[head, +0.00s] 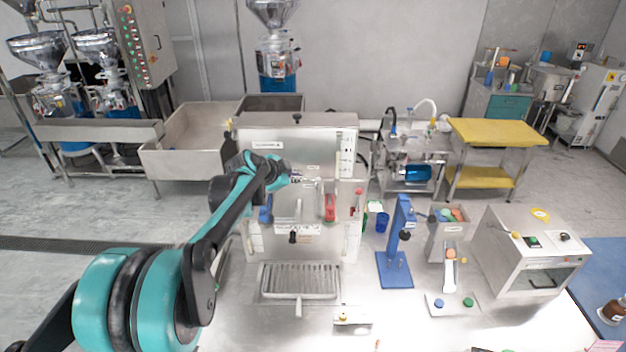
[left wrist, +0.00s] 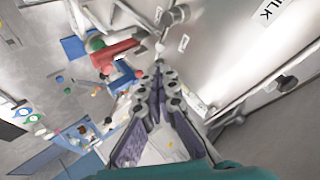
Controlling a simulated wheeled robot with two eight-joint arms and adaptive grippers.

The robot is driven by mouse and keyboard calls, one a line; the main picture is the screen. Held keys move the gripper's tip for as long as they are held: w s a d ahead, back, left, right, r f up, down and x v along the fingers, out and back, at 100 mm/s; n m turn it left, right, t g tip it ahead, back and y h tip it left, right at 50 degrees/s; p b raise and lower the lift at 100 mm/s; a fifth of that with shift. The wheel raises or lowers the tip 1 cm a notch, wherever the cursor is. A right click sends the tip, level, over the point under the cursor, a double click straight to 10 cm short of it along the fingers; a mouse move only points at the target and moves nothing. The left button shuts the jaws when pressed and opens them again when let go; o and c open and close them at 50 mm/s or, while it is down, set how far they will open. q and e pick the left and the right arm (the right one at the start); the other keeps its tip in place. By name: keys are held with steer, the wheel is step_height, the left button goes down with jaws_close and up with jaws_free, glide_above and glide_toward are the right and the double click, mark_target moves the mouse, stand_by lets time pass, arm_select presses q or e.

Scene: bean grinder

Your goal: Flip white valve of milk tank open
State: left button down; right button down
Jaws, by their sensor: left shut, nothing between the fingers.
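The stainless steel milk tank (head: 296,143) stands at the centre of the head view. Its wall with a MILK label fills the upper right of the left wrist view (left wrist: 232,48). A small white knob (left wrist: 160,47), seemingly the white valve's end, shows just beyond my fingertips in the left wrist view. I cannot tell whether they touch. My left gripper (head: 316,182) is in front of the tank with its fingers together and empty; the fingers also show in the left wrist view (left wrist: 158,72). In the head view the white valve is too small to tell apart. My right gripper is not in view.
A red handle (head: 330,207) sits close to the right of my left gripper. A drip tray (head: 299,280) lies below. A blue press stand (head: 395,265) and a steel box (head: 520,250) stand to the right. The counter's front is mostly clear.

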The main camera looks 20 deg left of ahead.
mark_target(316, 180)
arm_select(q)
steer(key=p+x, duration=0.1)
steer(key=x, duration=1)
steer(key=shift+w+f, duration=0.15)
steer(key=shift+w, duration=0.15)
steer(key=shift+d+f+m+g+y, duration=0.15)
steer(key=shift+f+m+g+y, duration=0.2)
steer(key=shift+y, duration=0.25)
steer(key=f+m+y+b, duration=0.1)
steer(key=m+y+b, duration=0.1)
steer(key=y, duration=0.1)
steer(key=a+f+m+g+y+b, duration=0.1)
steer(key=f+y+b, duration=0.1)
steer(key=y+b, duration=0.1)
steer(key=a+f+m+g+y+b, duration=0.1)
steer(key=f+m+y+b, duration=0.1)
steer(key=y+b, duration=0.1)
steer(key=shift+s+a+f+m+y, duration=0.1)
steer(key=shift+s+f+m+y, duration=0.2)
steer(key=shift+y, duration=0.4)
steer(key=shift+r, duration=0.25)
steer(key=shift+r, duration=0.65)
steer(key=shift+p, duration=0.3)
